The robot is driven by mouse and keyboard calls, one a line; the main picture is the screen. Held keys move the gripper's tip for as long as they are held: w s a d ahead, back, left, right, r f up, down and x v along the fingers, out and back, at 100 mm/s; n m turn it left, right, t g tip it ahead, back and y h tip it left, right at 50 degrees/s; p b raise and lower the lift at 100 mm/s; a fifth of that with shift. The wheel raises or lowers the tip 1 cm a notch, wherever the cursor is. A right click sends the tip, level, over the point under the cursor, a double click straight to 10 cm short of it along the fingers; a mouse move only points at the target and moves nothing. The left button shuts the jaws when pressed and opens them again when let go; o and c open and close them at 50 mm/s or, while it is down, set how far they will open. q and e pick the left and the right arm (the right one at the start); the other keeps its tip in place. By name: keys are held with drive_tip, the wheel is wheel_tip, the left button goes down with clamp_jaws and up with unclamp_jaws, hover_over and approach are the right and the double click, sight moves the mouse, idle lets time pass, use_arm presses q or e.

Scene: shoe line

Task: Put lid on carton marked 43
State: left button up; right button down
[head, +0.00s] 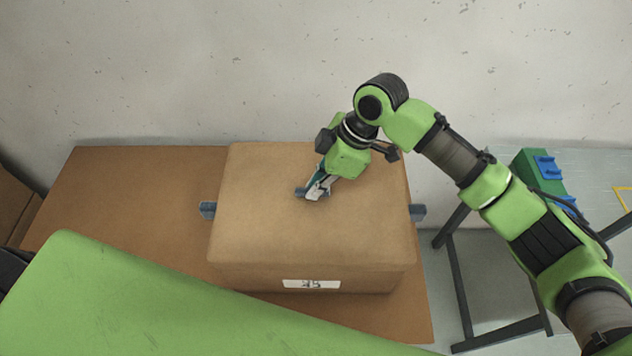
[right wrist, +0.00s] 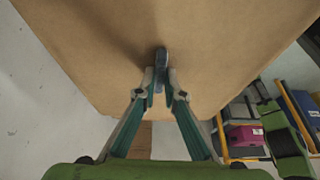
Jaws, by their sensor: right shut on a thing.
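A brown carton (head: 375,282) stands on the brown table. A white label (head: 311,284) on its front carries a number that looks like 45, too small to be sure. A brown lid (head: 265,225) covers its top; whether it is fully seated I cannot tell. My right gripper (head: 313,193) is over the middle of the lid. In the right wrist view the gripper (right wrist: 160,85) is shut on a small grey grip (right wrist: 161,57) at the lid's surface. The lid (right wrist: 95,45) fills much of that view. My left gripper is out of view.
The brown table (head: 130,200) is clear left of the carton. Grey tabs (head: 207,210) (head: 418,212) stick out at its left and right sides. A grey-topped stand (head: 460,215) with a green box (head: 540,172) is at the right. A wall is behind.

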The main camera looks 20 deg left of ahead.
drive_tip(key=shift+f, duration=0.15)
idle(0.6)
drive_tip(key=c, duration=2)
unclamp_jaws()
drive_tip(key=shift+c, duration=0.2)
drive_tip(key=shift+o, duration=0.3)
drive_tip(key=o, duration=0.3)
drive_tip(key=shift+o, duration=0.2)
drive_tip(key=shift+p, duration=0.3)
wheel_tip(320, 180, up, 7)
drive_tip(key=p, duration=0.6)
drive_tip(key=shift+p, duration=0.35)
